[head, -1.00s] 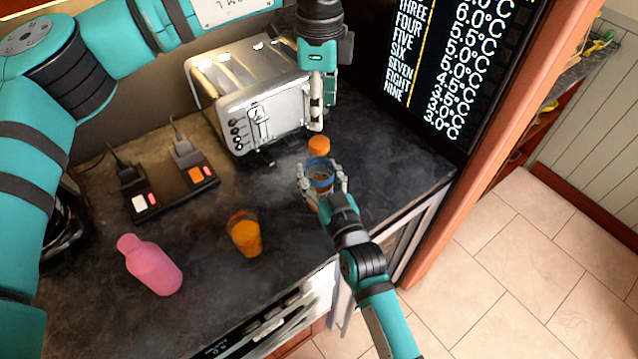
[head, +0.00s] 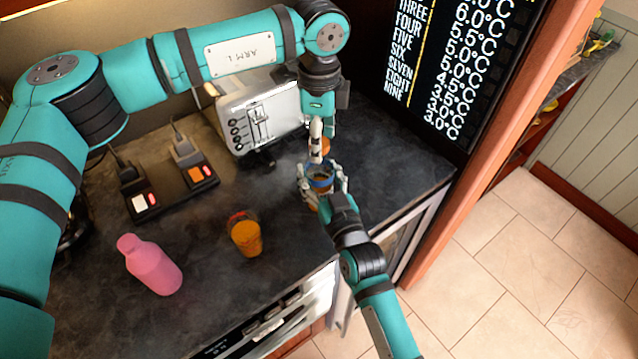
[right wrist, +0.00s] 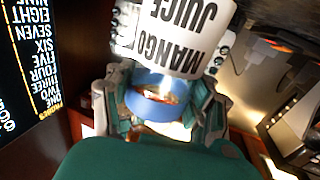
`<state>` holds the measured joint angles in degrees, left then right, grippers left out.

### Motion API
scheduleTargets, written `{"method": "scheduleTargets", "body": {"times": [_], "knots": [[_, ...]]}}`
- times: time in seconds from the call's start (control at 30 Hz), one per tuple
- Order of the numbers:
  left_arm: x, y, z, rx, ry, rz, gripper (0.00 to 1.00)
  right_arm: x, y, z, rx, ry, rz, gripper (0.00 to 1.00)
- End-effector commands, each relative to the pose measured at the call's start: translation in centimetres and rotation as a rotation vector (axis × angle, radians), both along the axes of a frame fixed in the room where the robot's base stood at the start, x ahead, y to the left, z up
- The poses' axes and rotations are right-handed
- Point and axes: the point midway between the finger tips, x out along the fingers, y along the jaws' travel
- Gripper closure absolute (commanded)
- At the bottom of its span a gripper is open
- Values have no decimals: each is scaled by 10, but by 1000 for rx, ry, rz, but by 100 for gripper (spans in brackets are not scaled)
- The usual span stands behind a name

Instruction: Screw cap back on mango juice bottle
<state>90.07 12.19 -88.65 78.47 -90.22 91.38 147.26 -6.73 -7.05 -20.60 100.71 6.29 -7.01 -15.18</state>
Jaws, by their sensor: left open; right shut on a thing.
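The mango juice bottle (right wrist: 172,45) has a white label that reads upside down in the right wrist view, with a blue ring (right wrist: 155,97) at its neck end. An orange cap-like piece (head: 325,146) shows just behind the bottle. Whether it rests on the counter is unclear. My left gripper (head: 316,156) is open, pointing down in front of the orange piece, its fingers seen nearly edge-on.
A silver toaster (head: 262,115) stands behind, left of my left gripper. A dark temperature display (head: 430,70) is at the right.

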Motion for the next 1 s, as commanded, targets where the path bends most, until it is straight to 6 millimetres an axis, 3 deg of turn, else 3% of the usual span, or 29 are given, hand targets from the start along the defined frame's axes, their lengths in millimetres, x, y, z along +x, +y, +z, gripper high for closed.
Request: {"method": "scheduleTargets", "body": {"times": [0.07,0.43,0.67,1.0], "knots": [[0,0,0,0,0,0,52,0,0,0,0,0,0,100],[1,0,1,0,-2,1,100,0,0,0,0,0,0,100],[1,0,1,0,-3,-99,100,0,0,0,-1,0,1,100],[2,0,0,-1,-4,-825,100,-1,1,0,-1,0,2,100]]}}
